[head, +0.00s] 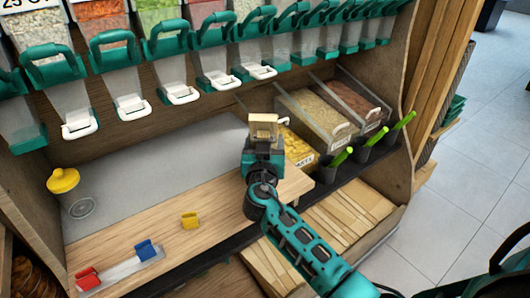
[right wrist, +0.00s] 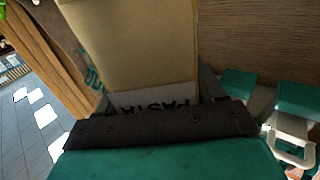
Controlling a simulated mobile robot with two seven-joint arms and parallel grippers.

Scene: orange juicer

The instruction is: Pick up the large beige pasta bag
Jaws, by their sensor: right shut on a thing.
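The beige pasta bag (head: 263,128) is held upright in my right gripper (head: 264,143), above the right part of the wooden counter. In the right wrist view the bag (right wrist: 130,45) fills the upper middle, with the printed word PASTA low on it, between the jaws (right wrist: 160,105). The gripper is shut on its lower end. In the head view my own gripper hides part of the bag. My left gripper is in neither view.
Several folded beige bags (head: 345,215) lie on the shelf below. Clear bins (head: 318,112) and green-handled scoops (head: 342,158) stand right of the gripper. Teal-handled dispensers (head: 170,60) hang above.

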